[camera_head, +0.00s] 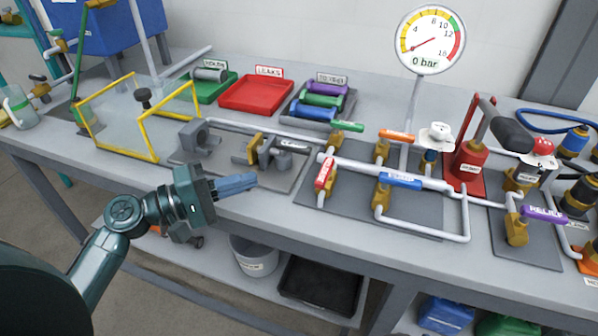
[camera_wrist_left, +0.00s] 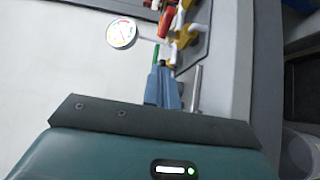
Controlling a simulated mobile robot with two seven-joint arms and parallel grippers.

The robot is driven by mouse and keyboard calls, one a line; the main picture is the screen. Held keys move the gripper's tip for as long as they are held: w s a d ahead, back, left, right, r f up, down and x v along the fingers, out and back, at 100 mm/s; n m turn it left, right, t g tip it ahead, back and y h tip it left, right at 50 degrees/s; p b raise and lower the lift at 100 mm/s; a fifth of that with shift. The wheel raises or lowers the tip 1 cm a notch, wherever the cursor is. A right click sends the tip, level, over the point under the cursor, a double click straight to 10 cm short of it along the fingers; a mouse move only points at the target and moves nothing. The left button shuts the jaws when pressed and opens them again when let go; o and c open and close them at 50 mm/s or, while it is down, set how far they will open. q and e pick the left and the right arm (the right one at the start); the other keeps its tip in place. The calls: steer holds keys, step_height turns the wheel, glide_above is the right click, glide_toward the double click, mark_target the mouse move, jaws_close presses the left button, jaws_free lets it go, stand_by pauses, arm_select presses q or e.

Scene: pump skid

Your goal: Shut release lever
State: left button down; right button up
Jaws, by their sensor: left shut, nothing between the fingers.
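My left gripper (camera_head: 236,184) is in front of the bench's front edge, its blue fingers shut and empty, pointing right. The shut fingers also show in the left wrist view (camera_wrist_left: 163,88). Behind them on a dark plate is a grey clamp-like fixture with a small grey lever (camera_head: 291,146) bearing a white label too small to read. A purple lever (camera_head: 543,214) with a label I cannot read surely sits on a brass valve at the far right, well away from the gripper. I cannot tell which is the release lever. My right gripper is not in view.
A yellow-framed clear guard (camera_head: 158,140) stands at left. Red (camera_head: 325,172) and blue (camera_head: 400,180) valve levers and white pipes are to the right. The gauge (camera_head: 430,40) reads about 0 bar. A green tray, a red tray (camera_head: 257,95) and a tray of coloured handles lie behind.

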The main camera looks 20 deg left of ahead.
mark_target(325, 176)
arm_select(q)
steer(key=p+x, duration=0.1)
steer(key=x, duration=0.6)
steer(key=shift+w+d+r+p, duration=0.2)
steer(key=shift+p, duration=0.15)
steer(key=shift+s+d+p, duration=0.2)
steer(key=shift+d+p, duration=0.25)
steer(key=shift+d, duration=0.8)
steer(key=shift+d+f, duration=0.15)
steer(key=shift+d, duration=0.45)
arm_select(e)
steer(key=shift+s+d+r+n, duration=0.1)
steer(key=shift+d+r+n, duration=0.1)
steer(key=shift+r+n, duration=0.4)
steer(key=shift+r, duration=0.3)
